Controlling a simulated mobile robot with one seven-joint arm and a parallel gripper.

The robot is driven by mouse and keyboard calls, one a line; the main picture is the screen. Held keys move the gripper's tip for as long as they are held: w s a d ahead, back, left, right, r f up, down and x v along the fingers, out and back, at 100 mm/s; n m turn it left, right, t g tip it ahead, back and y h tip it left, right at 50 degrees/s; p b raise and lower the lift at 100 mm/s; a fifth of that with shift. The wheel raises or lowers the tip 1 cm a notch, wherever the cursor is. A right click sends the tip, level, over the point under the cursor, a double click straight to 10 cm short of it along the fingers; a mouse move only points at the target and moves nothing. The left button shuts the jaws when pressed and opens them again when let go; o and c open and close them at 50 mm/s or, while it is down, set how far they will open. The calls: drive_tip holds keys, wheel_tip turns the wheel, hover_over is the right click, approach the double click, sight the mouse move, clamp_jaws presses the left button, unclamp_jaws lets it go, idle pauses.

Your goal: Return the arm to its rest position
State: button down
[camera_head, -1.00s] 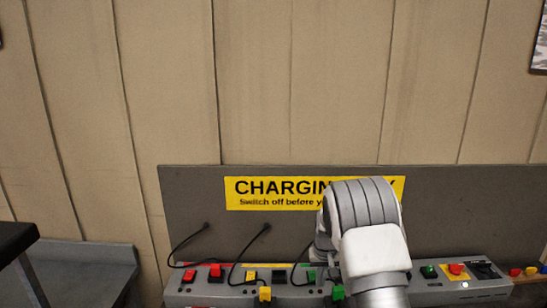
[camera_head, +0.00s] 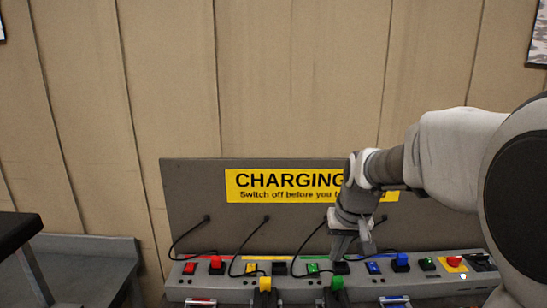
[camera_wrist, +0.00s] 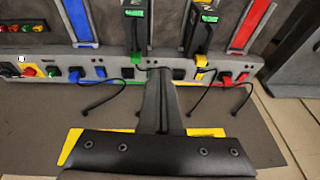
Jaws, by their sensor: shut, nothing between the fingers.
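My gripper (camera_head: 350,252) points down over the charging bench (camera_head: 215,291), in front of the grey back panel. Its fingers are together and hold nothing. In the wrist view the gripper (camera_wrist: 160,78) shows its closed dark fingers reaching towards the row of switches and plugs, near the green plug (camera_wrist: 136,58). I cannot tell whether the fingertips touch the bench. My white and grey arm comes in from the right and hides the right part of the yellow charging sign (camera_head: 285,186).
Black cables (camera_head: 190,236) hang from the panel to the bench. Red (camera_head: 215,264), green and blue switches line its top. Yellow (camera_head: 265,282) and green (camera_head: 337,281) connectors stand at its front. A grey bench (camera_head: 85,262) is at left.

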drive_tip(key=s+r+t+b, duration=0.1)
drive_tip(key=s+r+t, duration=0.1)
drive_tip(key=s, duration=2)
drive_tip(key=shift+s+d+r+h+b, duration=0.15)
drive_tip(key=shift+s+r+h+b, duration=0.15)
drive_tip(key=shift+r+b, duration=0.1)
